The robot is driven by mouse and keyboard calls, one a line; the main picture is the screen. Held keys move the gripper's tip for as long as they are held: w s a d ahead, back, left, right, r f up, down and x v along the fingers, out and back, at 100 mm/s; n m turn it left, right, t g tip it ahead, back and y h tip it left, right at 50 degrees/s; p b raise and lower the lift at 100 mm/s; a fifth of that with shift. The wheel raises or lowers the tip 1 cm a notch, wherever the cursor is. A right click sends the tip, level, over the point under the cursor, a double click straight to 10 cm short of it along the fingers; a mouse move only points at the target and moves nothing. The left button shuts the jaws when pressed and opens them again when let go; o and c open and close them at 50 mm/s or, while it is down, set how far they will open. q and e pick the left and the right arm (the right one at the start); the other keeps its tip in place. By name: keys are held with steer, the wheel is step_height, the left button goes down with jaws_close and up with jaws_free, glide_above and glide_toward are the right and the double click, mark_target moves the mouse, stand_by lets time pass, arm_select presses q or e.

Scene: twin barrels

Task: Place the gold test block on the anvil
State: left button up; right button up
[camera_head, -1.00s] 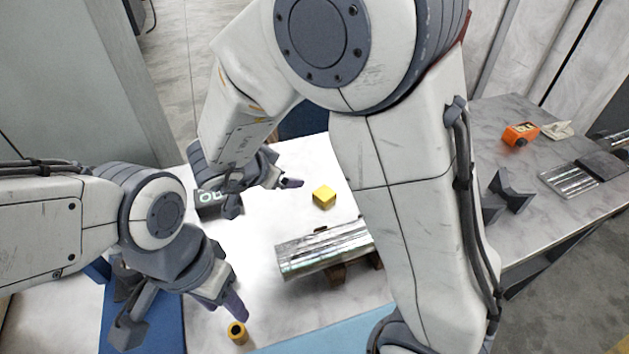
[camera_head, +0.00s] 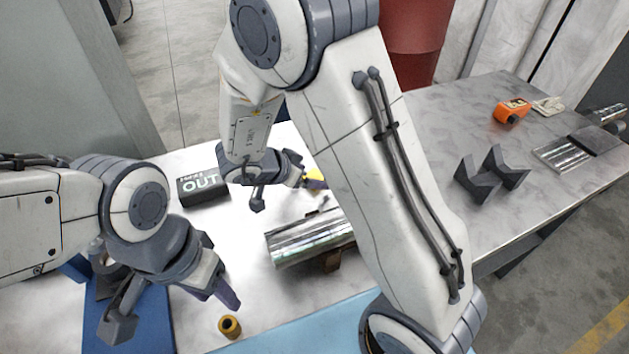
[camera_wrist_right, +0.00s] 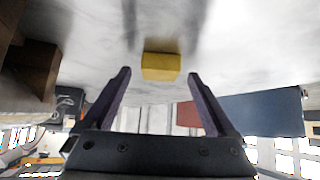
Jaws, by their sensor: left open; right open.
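The gold test block (camera_head: 314,180) lies on the white worktop, partly hidden behind my right arm. In the right wrist view the gold block (camera_wrist_right: 160,67) lies just beyond and between the two open fingers, not held. My right gripper (camera_head: 279,193) is open and empty beside the block, on its left; it also shows in the right wrist view (camera_wrist_right: 160,95). My left gripper (camera_head: 175,312) is open and empty at the lower left, over a blue mat. I cannot pick out the anvil with certainty.
A black block marked OUT (camera_head: 203,187) stands left of my right gripper. Metal bars (camera_head: 310,240) lie in front of the gold block. A yellow-brown ring (camera_head: 229,327) stands near my left gripper. Dark V-shaped blocks (camera_head: 490,175) and an orange tool (camera_head: 511,112) occupy the right bench.

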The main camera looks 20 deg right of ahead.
steer(key=shift+w+d+f, duration=0.1)
steer(key=shift+d+f, duration=0.15)
steer(key=shift+f, duration=0.05)
steer(key=shift+c, duration=0.3)
jaws_close()
steer(key=shift+r, duration=0.15)
